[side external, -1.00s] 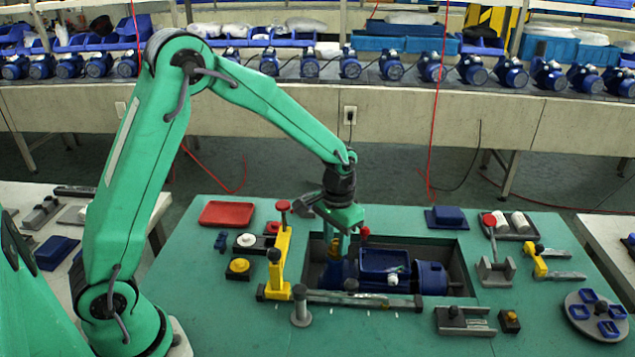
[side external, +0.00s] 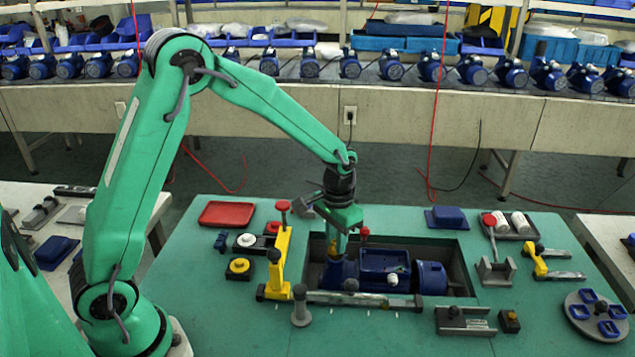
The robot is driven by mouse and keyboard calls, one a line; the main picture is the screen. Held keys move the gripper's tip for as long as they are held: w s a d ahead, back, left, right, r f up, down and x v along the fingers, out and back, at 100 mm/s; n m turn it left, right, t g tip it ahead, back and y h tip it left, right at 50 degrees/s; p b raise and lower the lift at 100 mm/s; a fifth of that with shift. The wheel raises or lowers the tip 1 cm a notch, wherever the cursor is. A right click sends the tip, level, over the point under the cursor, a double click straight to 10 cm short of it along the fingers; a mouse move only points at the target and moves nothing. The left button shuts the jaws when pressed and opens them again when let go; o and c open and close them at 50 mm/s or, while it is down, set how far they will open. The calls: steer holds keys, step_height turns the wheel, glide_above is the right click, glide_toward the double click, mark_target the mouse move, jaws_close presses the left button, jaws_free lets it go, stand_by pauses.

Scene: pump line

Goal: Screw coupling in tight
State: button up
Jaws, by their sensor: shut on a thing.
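My gripper (side external: 338,237) points down at the left end of the blue pump (side external: 385,262). It is shut on the coupling (side external: 336,247), a small brassy part that shows only in part below the jaws. The coupling is at the top of the pump's left end. I cannot tell how deep it sits in its port. The pump lies in a dark recess (side external: 462,262) in the green table.
A yellow clamp (side external: 278,265) with a red knob stands close to the left of the gripper. A grey bar (side external: 365,299) runs along the recess's front. A red tray (side external: 227,213), a blue block (side external: 445,216) and a round grey holder (side external: 597,314) stand around it.

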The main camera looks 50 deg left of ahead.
steer(key=m, duration=0.5)
steer(key=shift+m, duration=0.8)
steer(key=m, duration=0.3)
steer(key=shift+m, duration=2)
steer(key=shift+m, duration=0.9)
steer(key=m, duration=0.5)
steer(key=shift+f, duration=0.1)
